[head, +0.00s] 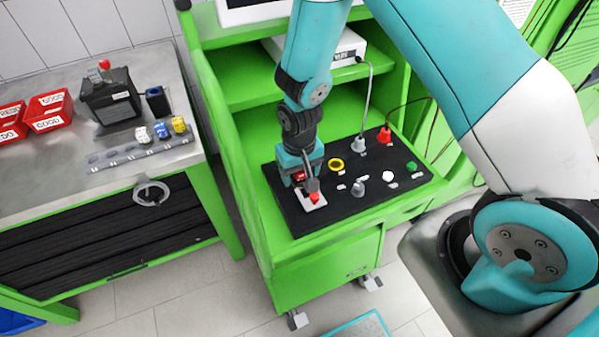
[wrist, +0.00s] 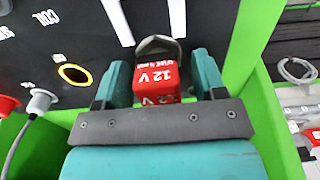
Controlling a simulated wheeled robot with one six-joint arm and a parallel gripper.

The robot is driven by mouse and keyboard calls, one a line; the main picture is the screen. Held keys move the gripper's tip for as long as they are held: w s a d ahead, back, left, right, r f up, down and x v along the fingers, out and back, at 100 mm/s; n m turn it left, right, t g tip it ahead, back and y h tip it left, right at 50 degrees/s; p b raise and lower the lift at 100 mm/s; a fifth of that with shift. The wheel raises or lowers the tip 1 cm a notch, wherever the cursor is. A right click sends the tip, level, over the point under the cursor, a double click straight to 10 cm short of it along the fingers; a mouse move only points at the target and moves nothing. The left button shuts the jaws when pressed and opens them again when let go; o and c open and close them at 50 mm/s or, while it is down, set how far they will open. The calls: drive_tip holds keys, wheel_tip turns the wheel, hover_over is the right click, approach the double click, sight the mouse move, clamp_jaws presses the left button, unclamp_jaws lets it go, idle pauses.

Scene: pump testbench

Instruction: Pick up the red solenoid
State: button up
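The red solenoid (wrist: 156,84), a block marked "12 V", sits between the two fingers of my gripper (wrist: 162,82) in the wrist view. A grey metal hex part (wrist: 158,46) lies just beyond it. A narrow gap shows between the solenoid and the right finger; the left finger is very close to it, and contact is unclear. In the head view my gripper (head: 305,178) is low over the left end of the black board (head: 354,208), and the fingers partly hide the solenoid.
The board also bears a yellow ring (head: 336,165), a red plug (head: 384,135) and a red knob (head: 314,197) on a white patch. A green cart frame stands around it. A metal bench (head: 70,190) with red bins (head: 48,111) is at the left.

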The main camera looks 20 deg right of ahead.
drive_tip(key=c, duration=1)
